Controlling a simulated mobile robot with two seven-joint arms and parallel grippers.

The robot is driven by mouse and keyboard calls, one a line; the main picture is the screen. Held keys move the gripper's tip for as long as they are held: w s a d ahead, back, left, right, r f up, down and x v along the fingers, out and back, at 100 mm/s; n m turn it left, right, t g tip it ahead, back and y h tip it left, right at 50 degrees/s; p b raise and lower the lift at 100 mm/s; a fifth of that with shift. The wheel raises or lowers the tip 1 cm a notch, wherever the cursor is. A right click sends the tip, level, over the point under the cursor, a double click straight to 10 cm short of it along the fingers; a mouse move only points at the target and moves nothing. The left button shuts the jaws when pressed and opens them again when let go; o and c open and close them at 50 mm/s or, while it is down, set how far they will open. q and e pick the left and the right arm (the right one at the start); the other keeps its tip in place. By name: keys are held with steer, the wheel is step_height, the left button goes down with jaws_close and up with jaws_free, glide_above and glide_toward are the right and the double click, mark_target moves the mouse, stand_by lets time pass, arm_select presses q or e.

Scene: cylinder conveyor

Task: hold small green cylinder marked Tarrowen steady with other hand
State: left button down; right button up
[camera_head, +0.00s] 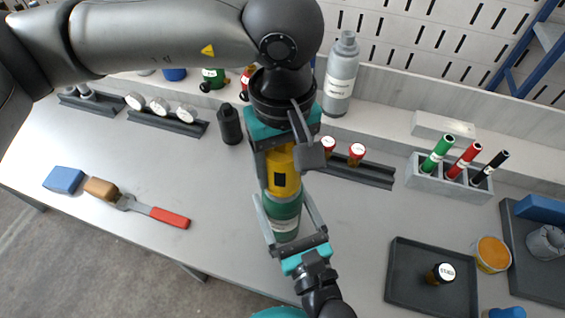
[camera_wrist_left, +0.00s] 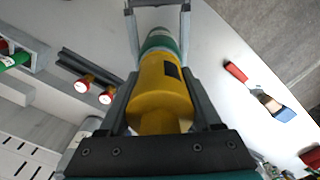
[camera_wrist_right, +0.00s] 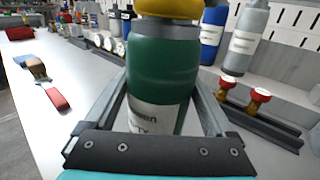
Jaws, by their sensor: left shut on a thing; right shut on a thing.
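The small green cylinder (camera_head: 284,212) stands roughly upright, with a white label on its lower part; the label also shows in the right wrist view (camera_wrist_right: 155,118), only partly readable. My right gripper (camera_head: 290,222) is shut on the green cylinder from the front, a finger on each side. A yellow cylindrical piece (camera_head: 283,172) with a dark square patch sits on top of the green cylinder, in line with it. My left gripper (camera_head: 280,165) is shut on the yellow piece from above, and the left wrist view shows it between the fingers (camera_wrist_left: 160,92). The green cylinder's underside is hidden.
A dark tray (camera_head: 405,292) with a small dark jar lies at the right front. A pen holder (camera_head: 447,187), a rack with red-capped vials (camera_head: 375,176) and a grey bottle (camera_head: 341,75) stand behind. A red-handled brush (camera_head: 165,216) lies left. The table between is clear.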

arm_select(q)
steer(key=shift+m, duration=0.8)
steer(key=shift+m, duration=1.2)
steer(key=m, duration=0.3)
steer(key=shift+m, duration=0.3)
steer(key=shift+c, duration=0.8)
jaws_free()
